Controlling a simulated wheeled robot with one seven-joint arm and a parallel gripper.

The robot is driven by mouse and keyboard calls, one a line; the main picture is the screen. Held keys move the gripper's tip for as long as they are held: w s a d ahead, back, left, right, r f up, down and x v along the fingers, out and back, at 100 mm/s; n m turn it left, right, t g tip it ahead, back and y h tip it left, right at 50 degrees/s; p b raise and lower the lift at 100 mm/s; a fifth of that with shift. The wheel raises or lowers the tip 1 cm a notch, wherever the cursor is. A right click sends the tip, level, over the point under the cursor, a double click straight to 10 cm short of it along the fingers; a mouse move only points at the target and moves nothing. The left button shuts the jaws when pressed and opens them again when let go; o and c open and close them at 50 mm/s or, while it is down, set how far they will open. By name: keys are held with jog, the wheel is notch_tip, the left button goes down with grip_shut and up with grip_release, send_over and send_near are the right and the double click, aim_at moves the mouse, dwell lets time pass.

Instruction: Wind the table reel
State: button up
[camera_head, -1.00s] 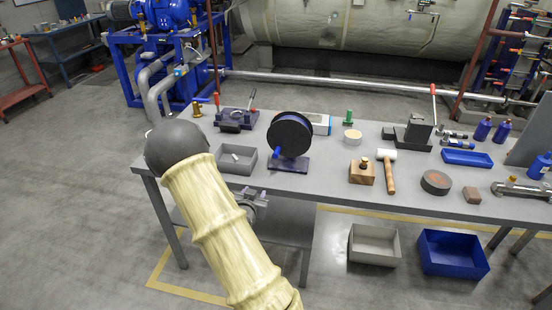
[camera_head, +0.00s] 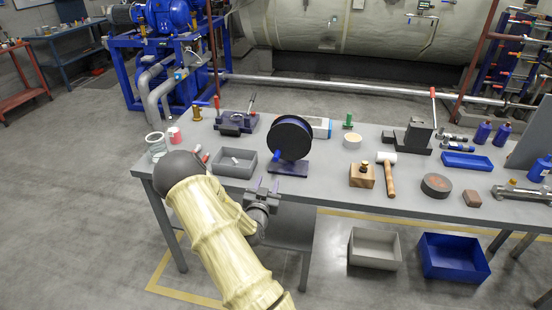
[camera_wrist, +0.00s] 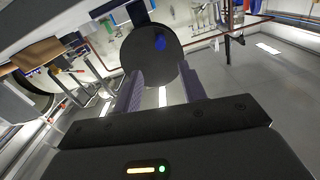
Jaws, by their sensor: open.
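The table reel (camera_head: 290,139) is a black disc on a dark purple base (camera_head: 288,169), standing upright on the grey table. A blue handle (camera_head: 277,154) sticks out near its lower left rim. My gripper (camera_head: 267,184) is open and empty at the table's front edge, in front of the reel and a little to its left. In the wrist view the reel (camera_wrist: 150,62) appears beyond and between the two fingers (camera_wrist: 162,92), with the blue handle (camera_wrist: 160,41) on its face. The gripper is apart from the handle.
A grey open tray (camera_head: 234,163) lies left of the reel. A vise-like tool (camera_head: 236,122) stands behind it. A glass jar (camera_head: 156,146) stands near my arm. A wooden block (camera_head: 361,176) and a mallet (camera_head: 388,172) lie to the right. Bins (camera_head: 374,248) sit on the floor.

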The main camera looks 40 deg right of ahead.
aim_at(276, 159)
jog(key=p+x, duration=0.2)
jog(key=x, duration=1.2)
jog(key=shift+w+d+p, duration=0.1)
jog(key=shift+d+p, duration=0.1)
jog(key=shift+p, duration=0.15)
grip_shut()
